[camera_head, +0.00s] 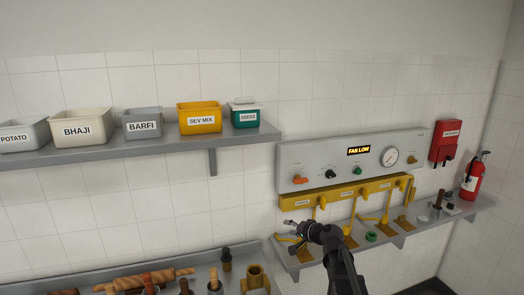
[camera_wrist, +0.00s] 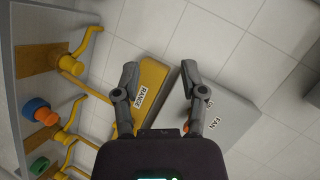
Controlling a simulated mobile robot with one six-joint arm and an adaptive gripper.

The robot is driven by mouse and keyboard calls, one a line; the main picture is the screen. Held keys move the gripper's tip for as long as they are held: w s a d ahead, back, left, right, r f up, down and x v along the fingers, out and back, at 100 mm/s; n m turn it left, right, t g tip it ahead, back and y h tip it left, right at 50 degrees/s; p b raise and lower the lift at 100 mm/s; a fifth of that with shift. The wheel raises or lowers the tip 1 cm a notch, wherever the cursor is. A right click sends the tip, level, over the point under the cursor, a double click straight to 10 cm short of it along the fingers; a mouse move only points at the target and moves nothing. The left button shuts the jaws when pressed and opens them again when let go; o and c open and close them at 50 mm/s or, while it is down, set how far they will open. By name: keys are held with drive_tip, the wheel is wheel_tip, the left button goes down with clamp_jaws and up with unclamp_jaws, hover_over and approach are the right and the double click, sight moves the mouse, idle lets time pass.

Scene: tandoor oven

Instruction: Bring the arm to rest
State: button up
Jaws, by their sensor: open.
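My gripper (camera_head: 294,232) is at the lower middle of the head view, in front of the lower grey shelf (camera_head: 425,227) under the control panel. In the wrist view my gripper (camera_wrist: 158,85) shows two dark fingers spread apart, with nothing between them. Behind the fingers are the yellow rack (camera_wrist: 152,78) with a "RANGE" label and the grey panel (camera_wrist: 238,88) with a "FAN" label. The fingers look apart from both, though the exact gap is hard to tell. My arm rises from the bottom edge of the head view.
The panel (camera_head: 310,158) displays "FAN LOW" above the yellow rack (camera_head: 345,192) of hanging tools. A fire extinguisher (camera_head: 472,178) stands at the right. Labelled bins, including yellow SEV MIX (camera_head: 200,110), line the upper left shelf (camera_head: 130,150). Rolling pins (camera_head: 150,279) lie lower left.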

drive_tip(key=s+f+n+g+h+b, duration=0.25)
drive_tip(key=s+f+n+g, duration=0.3)
drive_tip(key=s+f, duration=0.7)
drive_tip(key=s+d+f+g+h, duration=0.1)
drive_tip(key=s+d+g+h, duration=0.1)
drive_tip(key=s, duration=0.5)
drive_tip(key=s+d+f+g+h+b, duration=0.1)
drive_tip(key=s+d+f+g+h, duration=0.1)
drive_tip(key=s, duration=0.6)
drive_tip(key=shift+d+f+n+g+h, duration=0.2)
drive_tip(key=shift+d+n+g+h, duration=0.15)
drive_tip(key=shift+d+g+h, duration=0.55)
